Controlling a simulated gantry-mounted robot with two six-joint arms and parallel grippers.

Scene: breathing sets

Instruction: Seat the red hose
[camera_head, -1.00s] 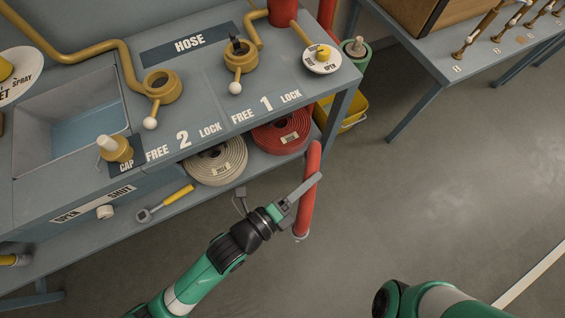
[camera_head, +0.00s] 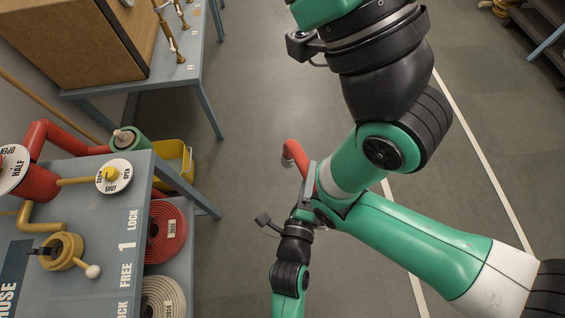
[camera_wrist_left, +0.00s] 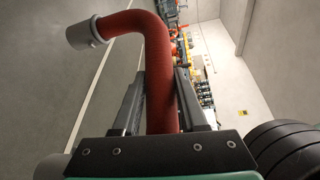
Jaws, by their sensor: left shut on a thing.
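The red hose (camera_head: 296,156) is off the bench, held in the air over the floor right of it. My left gripper (camera_head: 307,192) is shut on it. In the left wrist view the hose (camera_wrist_left: 157,65) runs up between the two jaws (camera_wrist_left: 160,100) and bends left to a grey end coupling (camera_wrist_left: 85,35). In the head view my right arm hides part of the hose. The brass socket of outlet 1 (camera_head: 69,263) is on the bench at lower left, with a white-knobbed lever beside the FREE 1 LOCK lettering. My right gripper is outside the frame.
My right arm fills the right and top of the head view, close to the left gripper. A coiled red hose (camera_head: 166,236) and a coiled pale hose (camera_head: 160,300) lie on the lower shelf. A yellow bin (camera_head: 176,165) stands behind the bench. Floor between is clear.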

